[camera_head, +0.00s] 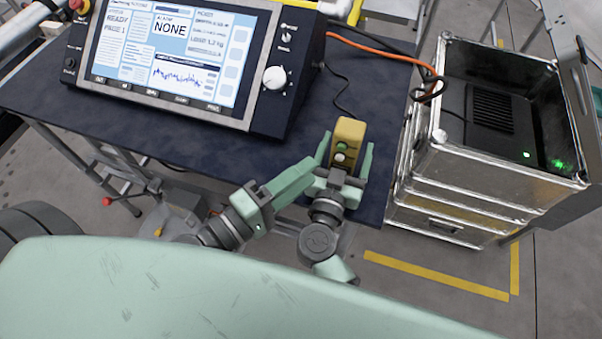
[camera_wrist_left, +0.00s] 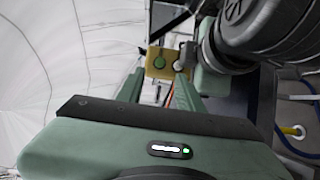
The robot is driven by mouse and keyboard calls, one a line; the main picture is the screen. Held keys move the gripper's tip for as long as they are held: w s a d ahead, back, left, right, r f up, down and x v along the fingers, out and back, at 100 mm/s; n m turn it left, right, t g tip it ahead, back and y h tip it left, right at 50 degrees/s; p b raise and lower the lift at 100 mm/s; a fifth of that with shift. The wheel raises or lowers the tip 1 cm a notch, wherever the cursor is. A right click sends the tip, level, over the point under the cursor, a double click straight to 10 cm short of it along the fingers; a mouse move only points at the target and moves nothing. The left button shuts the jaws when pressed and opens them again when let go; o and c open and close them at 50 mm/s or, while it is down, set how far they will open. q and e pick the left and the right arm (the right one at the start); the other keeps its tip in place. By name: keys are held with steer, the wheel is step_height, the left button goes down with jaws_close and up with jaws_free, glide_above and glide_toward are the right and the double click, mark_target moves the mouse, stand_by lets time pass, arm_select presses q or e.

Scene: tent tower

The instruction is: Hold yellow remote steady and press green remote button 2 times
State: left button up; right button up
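The yellow remote (camera_head: 351,131) stands upright over the front right of the dark table, with a green button (camera_head: 341,146) and a pale button (camera_head: 340,157) on its near face. My right gripper (camera_head: 345,156) is shut on it, one finger along each side. My left gripper (camera_head: 312,174) is to the left of the remote and lower, pointing toward it. Contact with the button cannot be seen.
A control console with a screen (camera_head: 178,50) and a white knob (camera_head: 275,78) stands at the table's back left. A metal case (camera_head: 480,178) with a dark device (camera_head: 490,120) stands at right. Black and orange cables (camera_head: 370,48) run behind the remote. Dark tabletop (camera_head: 130,118) left of it is clear.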

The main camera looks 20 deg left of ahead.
steer(key=c, duration=1.5)
arm_select(q)
steer(key=shift+c, duration=0.9)
arm_select(e)
jaws_close()
arm_select(q)
jaws_close()
